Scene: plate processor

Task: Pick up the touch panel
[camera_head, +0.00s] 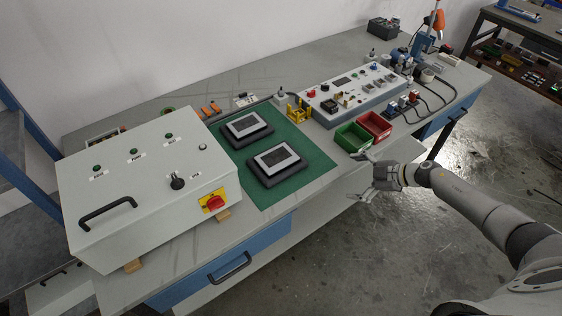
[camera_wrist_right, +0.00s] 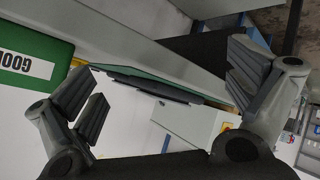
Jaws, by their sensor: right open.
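Two dark-framed touch panels with pale screens lie flat on a green mat (camera_head: 228,158) on the bench. The nearer touch panel (camera_head: 276,161) is closer to the bench's front edge; the other touch panel (camera_head: 246,127) lies behind it. My right gripper (camera_head: 362,177) is open and empty, off the front edge of the bench, to the right of the nearer panel and apart from it. In the right wrist view, a dark panel edge (camera_wrist_right: 155,85) shows between the open fingers, at a distance. My left gripper is not in view.
A green bin (camera_head: 352,138) and a red bin (camera_head: 374,126) stand beside the mat, close to my right gripper. A large grey control box (camera_head: 150,190) stands on the left. A long instrument box (camera_head: 350,92) stands behind the bins. Cables lie at the right.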

